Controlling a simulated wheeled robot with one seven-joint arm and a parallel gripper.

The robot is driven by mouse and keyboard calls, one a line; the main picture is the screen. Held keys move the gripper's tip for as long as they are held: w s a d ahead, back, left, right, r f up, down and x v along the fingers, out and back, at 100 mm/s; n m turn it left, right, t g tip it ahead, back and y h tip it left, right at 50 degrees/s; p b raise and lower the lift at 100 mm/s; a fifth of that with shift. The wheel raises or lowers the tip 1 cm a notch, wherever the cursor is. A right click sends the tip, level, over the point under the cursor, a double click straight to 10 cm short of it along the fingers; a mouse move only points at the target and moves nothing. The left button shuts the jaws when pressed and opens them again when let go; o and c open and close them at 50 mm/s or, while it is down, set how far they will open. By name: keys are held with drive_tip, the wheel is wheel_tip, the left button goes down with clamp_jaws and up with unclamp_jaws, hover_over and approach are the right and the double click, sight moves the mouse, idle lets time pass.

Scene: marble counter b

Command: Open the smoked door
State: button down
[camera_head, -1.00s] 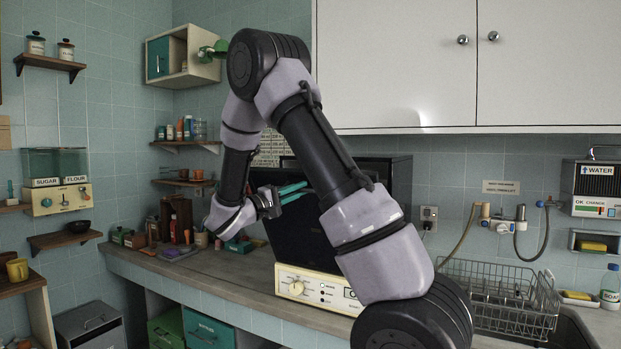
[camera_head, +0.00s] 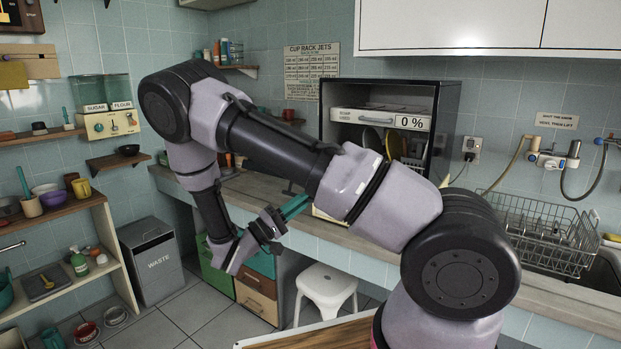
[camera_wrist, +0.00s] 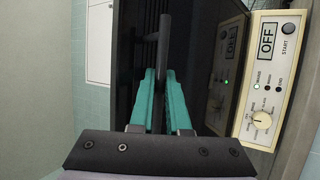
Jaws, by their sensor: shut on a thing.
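The smoked door (camera_wrist: 205,45) fills the middle of the wrist view as a dark glossy panel. My gripper (camera_wrist: 160,75) has its teal fingers shut on the door's dark bar handle (camera_wrist: 164,35). My gripper (camera_head: 293,207) is low in front of the counter there. My arm hides the lower opening and most or all of the door, so its exact angle is unclear.
A cream control panel (camera_wrist: 262,85) reading OFF lies beside the door. A wire dish rack (camera_head: 545,235) stands to the right on the counter. A white stool (camera_head: 327,287) and a waste bin (camera_head: 150,260) are below, with floor between them.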

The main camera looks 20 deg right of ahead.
drive_tip(key=shift+s+a+f, duration=0.1)
drive_tip(key=shift+a+f, duration=0.1)
drive_tip(key=shift+f, duration=0.7)
drive_tip(key=shift+s+a+f, duration=0.1)
drive_tip(key=shift+a+f, duration=0.1)
drive_tip(key=shift+f, duration=0.7)
drive_tip(key=c, duration=0.9)
unclamp_jaws()
drive_tip(key=v, duration=1)
drive_tip(key=shift+a+f, duration=0.15)
drive_tip(key=shift+a, duration=0.15)
